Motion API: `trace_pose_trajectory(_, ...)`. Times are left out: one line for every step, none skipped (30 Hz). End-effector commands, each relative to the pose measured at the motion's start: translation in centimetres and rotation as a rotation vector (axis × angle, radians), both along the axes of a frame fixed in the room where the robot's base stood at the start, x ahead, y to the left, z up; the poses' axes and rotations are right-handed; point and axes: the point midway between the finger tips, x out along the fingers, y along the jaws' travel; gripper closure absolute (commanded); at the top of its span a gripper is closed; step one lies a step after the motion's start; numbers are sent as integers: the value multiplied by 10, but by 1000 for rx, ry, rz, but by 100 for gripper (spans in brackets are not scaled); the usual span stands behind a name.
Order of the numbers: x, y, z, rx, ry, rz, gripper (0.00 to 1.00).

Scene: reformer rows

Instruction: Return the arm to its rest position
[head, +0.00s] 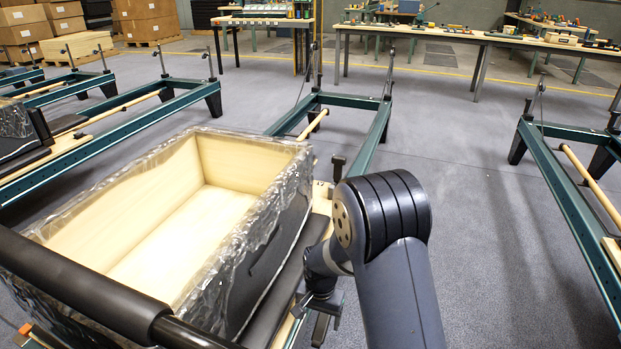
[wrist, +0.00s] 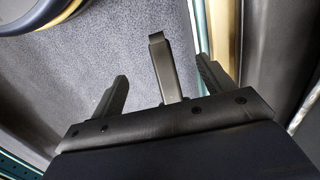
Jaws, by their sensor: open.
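My arm (head: 385,235) rises from the bottom of the head view, bends at a thick black-ringed joint and folds down on its left side. My gripper (head: 318,325) hangs low there, beside the right side of the reformer carriage, and is partly hidden by the frame edge and my arm. In the wrist view my gripper (wrist: 160,82) is open, its two dark fingers spread apart. A narrow grey upright piece (wrist: 166,70) shows between the fingers; I cannot tell what it belongs to or whether it touches them.
An open, film-wrapped wooden box (head: 275,150) sits on the near reformer, close left of my arm. A black padded bar (head: 75,285) crosses in front of it. Another reformer (head: 565,185) stands at right. Grey floor (head: 460,200) between is clear. Workbenches (head: 480,38) stand at the back.

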Motion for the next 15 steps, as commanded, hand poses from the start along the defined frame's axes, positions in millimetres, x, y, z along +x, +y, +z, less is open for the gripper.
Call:
trace_pose_trajectory(-4, 2, -3, -8, -26, 3, 24)
trace_pose_trajectory(-3, 2, 4, -11, -37, 2, 24)
trace_pose_trajectory(-2, 1, 19, -10, -36, -1, 24)
trace_pose_trajectory(-2, 1, 26, -10, -35, -1, 24)
trace_pose_trajectory(-2, 1, 32, -10, -34, -1, 24)
trace_pose_trajectory(-2, 1, 40, -10, -34, -1, 24)
trace_pose_trajectory(-2, 1, 46, -10, -33, -1, 24)
trace_pose_trajectory(-2, 1, 52, -10, -33, -1, 24)
trace_pose_trajectory(-2, 1, 59, -10, -33, -1, 24)
trace_pose_trajectory(-2, 1, 65, -10, -31, -1, 24)
trace_pose_trajectory(-2, 1, 70, -10, -31, -1, 24)
trace_pose_trajectory(-2, 1, 77, -10, -31, -1, 24)
trace_pose_trajectory(-2, 1, 81, -10, -30, -1, 24)
trace_pose_trajectory(-2, 1, 86, -10, -30, -1, 24)
trace_pose_trajectory(-2, 1, 91, -10, -30, -1, 24)
